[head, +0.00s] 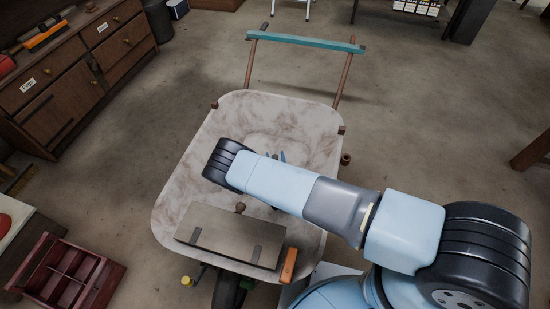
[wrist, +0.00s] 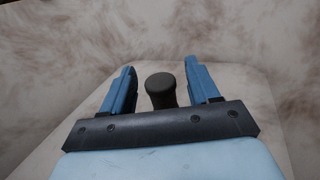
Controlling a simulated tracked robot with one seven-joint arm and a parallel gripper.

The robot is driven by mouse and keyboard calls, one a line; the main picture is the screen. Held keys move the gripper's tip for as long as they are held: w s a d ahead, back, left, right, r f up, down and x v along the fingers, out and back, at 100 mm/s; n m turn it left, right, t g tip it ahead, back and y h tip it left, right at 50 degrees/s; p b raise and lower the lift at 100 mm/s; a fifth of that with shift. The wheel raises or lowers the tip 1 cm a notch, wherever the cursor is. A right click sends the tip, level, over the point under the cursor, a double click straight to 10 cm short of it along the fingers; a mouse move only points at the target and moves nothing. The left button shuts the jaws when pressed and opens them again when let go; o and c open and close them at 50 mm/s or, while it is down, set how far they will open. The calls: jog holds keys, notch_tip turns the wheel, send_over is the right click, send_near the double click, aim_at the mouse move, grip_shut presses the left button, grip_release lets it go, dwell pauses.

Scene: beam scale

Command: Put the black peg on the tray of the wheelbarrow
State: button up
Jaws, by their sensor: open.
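The wheelbarrow (head: 180,180) stands in the middle of the head view, with a pale, brown-stained tray. My arm reaches over the tray, and the blue fingers of my gripper (head: 277,157) show just past the arm, over the tray's inside. In the wrist view my gripper (wrist: 160,67) is open. The black peg (wrist: 160,88) is between its two fingers, with a visible gap on both sides. The peg's round end shows, and its lower part is hidden behind the gripper's dark palm edge. Whether it touches the tray is hidden. In the head view my arm hides the peg.
A grey-brown board (head: 230,235) lies across the tray's near end, with an orange block (head: 289,265) beside it. A teal bar (head: 305,41) joins the handles. A dark red compartment box (head: 70,275) is at lower left, and wooden drawers (head: 70,75) stand at upper left. Open floor lies to the right.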

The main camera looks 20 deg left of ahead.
jog(key=v, duration=0.7)
jog(key=shift+s, duration=0.1)
